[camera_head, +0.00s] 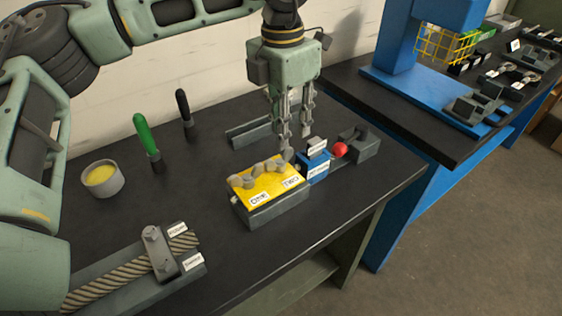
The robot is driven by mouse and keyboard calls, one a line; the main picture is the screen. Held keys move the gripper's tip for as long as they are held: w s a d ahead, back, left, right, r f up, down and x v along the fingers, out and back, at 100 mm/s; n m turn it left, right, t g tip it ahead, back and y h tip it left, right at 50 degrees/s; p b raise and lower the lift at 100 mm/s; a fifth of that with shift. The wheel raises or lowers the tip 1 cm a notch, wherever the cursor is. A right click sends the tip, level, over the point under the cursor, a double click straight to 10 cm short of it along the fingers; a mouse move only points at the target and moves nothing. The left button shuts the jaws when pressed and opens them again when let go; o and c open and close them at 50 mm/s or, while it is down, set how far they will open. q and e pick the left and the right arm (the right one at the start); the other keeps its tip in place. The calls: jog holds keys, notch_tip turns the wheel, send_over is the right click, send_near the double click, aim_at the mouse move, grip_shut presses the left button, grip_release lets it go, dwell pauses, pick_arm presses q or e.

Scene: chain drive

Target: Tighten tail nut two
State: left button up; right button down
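A dark grey block with a yellow top (263,187) sits on the black bench, with white labels reading ONE and TWO on its top. Several rounded grey pieces (262,168) stand in a row along its far edge; which of them is tail nut two I cannot tell. My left gripper (296,145) points down above the TWO end of the block. Its two fingers stand apart with a gap between them. One fingertip is at or just above the grey piece at that end; contact is unclear. My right gripper is not in view.
A blue block (314,167) and a red ball (340,149) stand right of the yellow-topped block. Green (147,138) and black (184,112) handled tools stand upright behind. A yellow-filled cup (103,179) is at left, a clamped rope (120,283) in front. The front right bench top is clear.

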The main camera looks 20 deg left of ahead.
aim_at(281, 153)
pick_arm(q)
jog(key=shift+a+f, duration=0.2)
jog(key=shift+a, duration=0.2)
jog(key=shift+f, duration=0.3)
notch_tip(281, 153, down, 7)
jog(key=shift+r+p, duration=0.1)
jog(key=shift+p, duration=0.45)
jog(key=shift+c, duration=0.7)
grip_shut()
